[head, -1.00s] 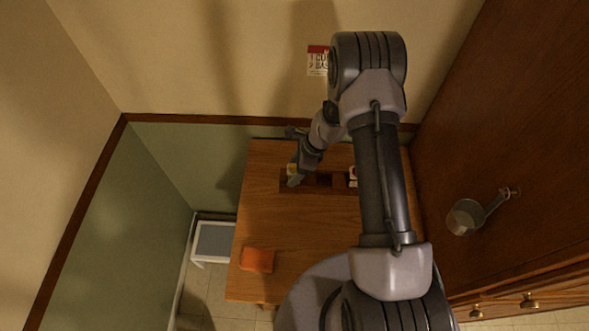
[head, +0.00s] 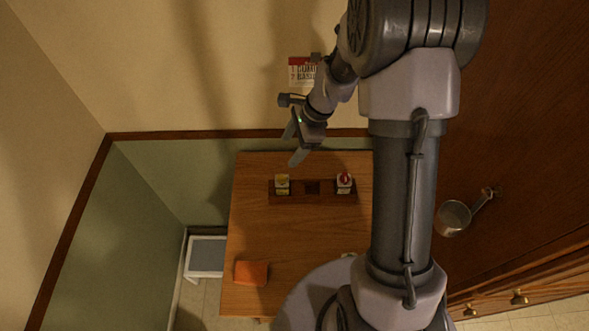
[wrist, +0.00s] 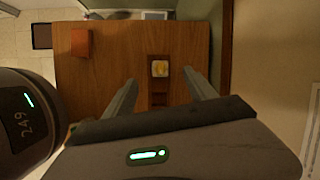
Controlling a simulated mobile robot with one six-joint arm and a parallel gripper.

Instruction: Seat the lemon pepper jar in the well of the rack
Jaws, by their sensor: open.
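The dark wooden rack (head: 312,201) lies on the table, with a square opening visible in its middle. The yellow-topped jar, which looks like the lemon pepper jar (head: 282,185), stands upright in the rack's left end. Its label is too small to read, and I cannot tell how deep it sits. My gripper (head: 294,144) is open and empty, above the table's back edge and apart from the jar. In the wrist view the yellow-topped jar (wrist: 160,69) shows between and beyond my spread fingers (wrist: 161,80), with nothing held.
A red-topped jar (head: 344,182) stands at the rack's right end. The middle of the table (head: 290,235) is clear. A wall with a calendar (head: 303,72) is behind; a pan (head: 453,217) is at right.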

